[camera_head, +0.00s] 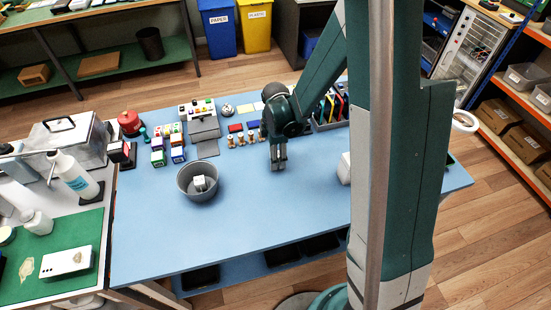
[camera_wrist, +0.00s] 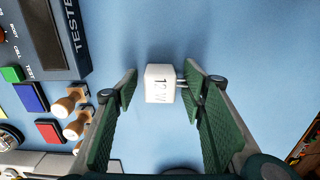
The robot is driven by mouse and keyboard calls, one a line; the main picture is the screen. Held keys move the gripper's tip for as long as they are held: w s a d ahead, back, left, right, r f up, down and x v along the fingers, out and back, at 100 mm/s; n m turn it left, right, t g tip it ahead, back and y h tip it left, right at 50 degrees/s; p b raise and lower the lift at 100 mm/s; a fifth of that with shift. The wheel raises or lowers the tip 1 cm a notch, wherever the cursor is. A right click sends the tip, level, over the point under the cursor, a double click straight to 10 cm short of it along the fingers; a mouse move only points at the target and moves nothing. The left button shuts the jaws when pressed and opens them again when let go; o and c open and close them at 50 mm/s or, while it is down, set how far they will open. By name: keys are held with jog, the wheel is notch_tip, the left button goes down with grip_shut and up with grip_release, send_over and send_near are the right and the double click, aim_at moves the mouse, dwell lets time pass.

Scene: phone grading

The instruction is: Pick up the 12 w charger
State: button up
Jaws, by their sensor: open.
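The 12 W charger (camera_wrist: 160,84) is a small white block with "12 W" on its face and metal prongs pointing right in the wrist view. It sits on the blue table, between the fingertips of my gripper (camera_wrist: 165,83). My gripper is open; a gap shows on the charger's left, and its prongs reach close to the right finger. Whether they touch I cannot tell. In the head view my gripper (camera_head: 279,165) points down over the middle of the table, and I cannot make out the charger there.
A grey bowl (camera_head: 185,192) with a white block (camera_head: 200,183) inside stands to the left. A white object (camera_head: 344,168) is partly hidden by my column. A tester (camera_wrist: 48,35), wooden stampers (camera_wrist: 72,104) and coloured pads (camera_wrist: 48,131) lie left of the charger in the wrist view. The table's front is clear.

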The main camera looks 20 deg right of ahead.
jog(key=c, duration=1)
jog(key=shift+r, duration=0.15)
jog(key=shift+r+p, duration=0.75)
jog(key=shift+r, duration=4.1)
